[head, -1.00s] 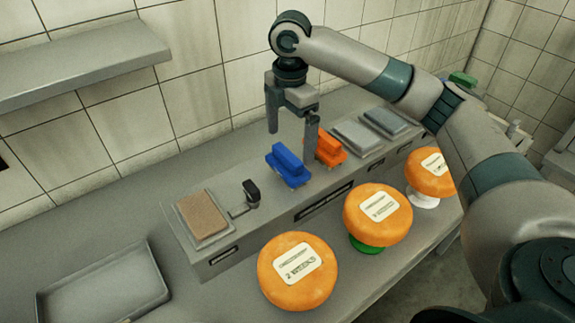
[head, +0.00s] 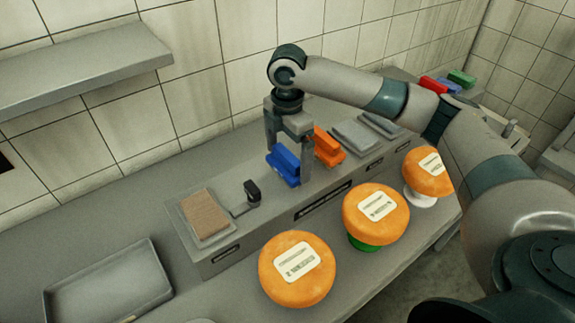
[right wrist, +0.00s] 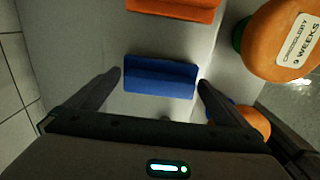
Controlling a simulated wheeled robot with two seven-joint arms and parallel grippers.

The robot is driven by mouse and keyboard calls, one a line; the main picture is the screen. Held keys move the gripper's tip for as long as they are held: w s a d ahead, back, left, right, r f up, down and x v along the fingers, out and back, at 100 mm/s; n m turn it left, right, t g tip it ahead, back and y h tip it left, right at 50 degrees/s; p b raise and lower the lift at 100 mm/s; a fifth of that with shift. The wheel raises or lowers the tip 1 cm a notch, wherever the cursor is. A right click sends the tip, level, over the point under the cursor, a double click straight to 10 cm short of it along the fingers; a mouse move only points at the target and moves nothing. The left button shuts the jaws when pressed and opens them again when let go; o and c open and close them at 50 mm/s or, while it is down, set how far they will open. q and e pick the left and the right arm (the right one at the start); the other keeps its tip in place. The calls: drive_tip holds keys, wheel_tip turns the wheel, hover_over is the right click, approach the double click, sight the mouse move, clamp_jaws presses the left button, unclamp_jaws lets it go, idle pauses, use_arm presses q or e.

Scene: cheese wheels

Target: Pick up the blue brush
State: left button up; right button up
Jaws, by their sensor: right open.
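The blue brush (head: 284,165) stands on the grey raised block at the back of the counter, left of the orange brush (head: 327,146). My right gripper (head: 289,160) is lowered over the blue brush, fingers pointing down, one on each side of it. In the right wrist view the blue brush (right wrist: 160,77) lies between the two open fingertips (right wrist: 160,78), with a gap at the left finger and a narrower one at the right. The brush's underside is hidden. My left gripper is in no view.
Three orange cheese wheels stand in front of the block: left (head: 297,269), middle (head: 376,214) and right (head: 428,172). A brown pad (head: 205,213) and a small black-topped item (head: 252,191) lie left of the brush. An empty grey tray (head: 107,283) is at front left.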

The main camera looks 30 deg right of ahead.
sight(290, 156)
drive_tip(key=c, duration=0.9)
drive_tip(key=shift+r, duration=0.15)
drive_tip(key=shift+r+b, duration=0.35)
drive_tip(key=shift+r, duration=0.1)
drive_tip(key=r, duration=0.1)
drive_tip(key=r+b, duration=0.1)
drive_tip(key=r, duration=0.1)
drive_tip(key=shift+s+d+r, duration=0.1)
drive_tip(key=shift+s+r, duration=0.05)
drive_tip(key=shift+s, duration=0.25)
drive_tip(key=s+r, duration=0.2)
drive_tip(key=s, duration=0.1)
drive_tip(key=s+d+r+b, duration=0.1)
drive_tip(key=s+r, duration=0.1)
drive_tip(key=s, duration=0.2)
drive_tip(key=s+d+r+b, duration=0.1)
drive_tip(key=s+r, duration=0.1)
drive_tip(key=s, duration=0.1)
drive_tip(key=shift+s+d+r, duration=0.15)
drive_tip(key=shift+s+r, duration=0.15)
